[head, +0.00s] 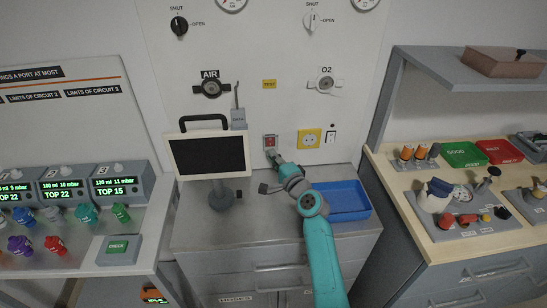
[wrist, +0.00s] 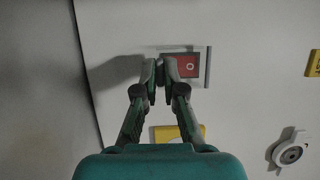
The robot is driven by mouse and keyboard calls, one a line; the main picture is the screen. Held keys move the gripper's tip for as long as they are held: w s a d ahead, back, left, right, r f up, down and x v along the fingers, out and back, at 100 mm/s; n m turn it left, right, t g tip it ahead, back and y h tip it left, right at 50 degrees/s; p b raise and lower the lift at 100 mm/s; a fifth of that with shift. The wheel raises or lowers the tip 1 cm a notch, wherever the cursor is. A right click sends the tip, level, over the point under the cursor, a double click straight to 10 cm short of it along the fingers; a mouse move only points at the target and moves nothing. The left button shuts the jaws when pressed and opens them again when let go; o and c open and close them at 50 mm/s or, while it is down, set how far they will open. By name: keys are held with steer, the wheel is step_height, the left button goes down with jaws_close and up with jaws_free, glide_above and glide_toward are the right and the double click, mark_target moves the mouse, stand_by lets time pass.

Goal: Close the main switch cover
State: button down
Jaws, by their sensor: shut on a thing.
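The red main switch (head: 270,141) is on the white wall panel, just right of the monitor. It also shows in the wrist view (wrist: 189,66), with a pale round mark and a thin grey edge at its right. My gripper (head: 275,157) is at the lower side of the switch in the head view. In the wrist view its fingertips (wrist: 160,72) are close together at the switch's left side. It is shut on the switch cover, which the fingers mostly hide. The cover's exact angle cannot be told.
A monitor (head: 209,156) stands on the counter left of my arm. A blue tray (head: 349,197) lies to the right. A yellow socket (head: 309,139) and a light switch (head: 331,136) are right of the red switch. The AIR valve (head: 210,88) and O2 valve (head: 325,85) are above.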

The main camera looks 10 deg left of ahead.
steer(key=c, duration=1.3)
jaws_free()
steer(key=shift+a, duration=0.1)
steer(key=v, duration=1.2)
